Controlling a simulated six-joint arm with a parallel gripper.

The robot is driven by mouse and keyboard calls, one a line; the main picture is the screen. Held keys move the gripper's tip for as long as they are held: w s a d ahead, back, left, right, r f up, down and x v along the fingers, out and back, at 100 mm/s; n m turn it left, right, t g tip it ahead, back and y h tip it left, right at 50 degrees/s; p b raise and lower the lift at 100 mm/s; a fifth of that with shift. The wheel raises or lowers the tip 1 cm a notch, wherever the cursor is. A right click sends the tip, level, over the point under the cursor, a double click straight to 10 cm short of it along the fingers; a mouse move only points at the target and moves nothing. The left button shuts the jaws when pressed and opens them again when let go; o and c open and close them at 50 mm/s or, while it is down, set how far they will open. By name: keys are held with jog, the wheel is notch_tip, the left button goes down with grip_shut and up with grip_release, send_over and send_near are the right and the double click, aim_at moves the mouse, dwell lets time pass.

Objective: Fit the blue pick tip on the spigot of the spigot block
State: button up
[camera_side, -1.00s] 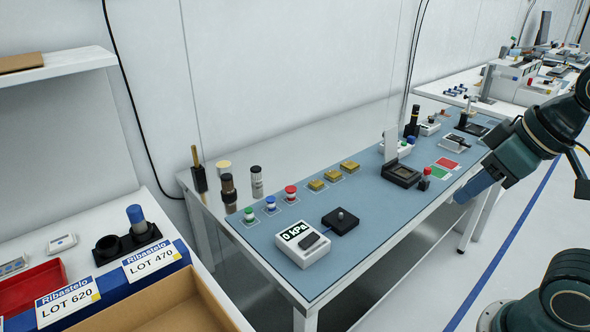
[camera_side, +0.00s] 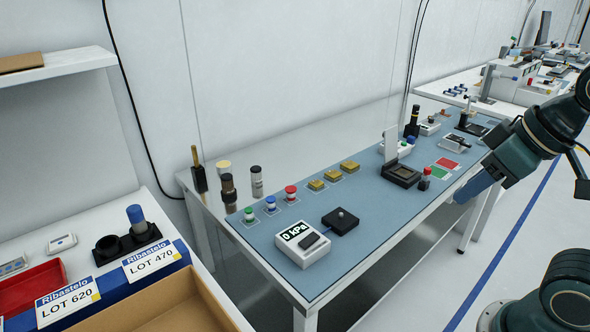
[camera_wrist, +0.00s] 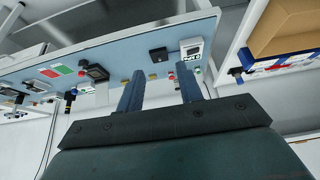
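The blue pick tip (camera_side: 270,204) stands upright between a green and a red one in a row on the blue-grey mat. The spigot block is a black square block (camera_side: 346,225) with a small pale spigot (camera_side: 340,212) on top, bare. It also shows in the wrist view (camera_wrist: 158,53). My gripper (camera_side: 462,197) hangs in the air at the right, beyond the table's front edge, far from both. In the wrist view my gripper (camera_wrist: 160,70) has its two fingers wide apart with nothing between them. I cannot make out the blue tip there.
A white 0 kPa gauge (camera_side: 302,245) stands left of the spigot block. The green tip (camera_side: 249,214) and red tip (camera_side: 291,192) flank the blue one. Gold pads (camera_side: 332,175) and a black open-lidded socket (camera_side: 401,174) lie farther right. The mat's front middle is clear.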

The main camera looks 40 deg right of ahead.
jog(key=shift+o, duration=1.2)
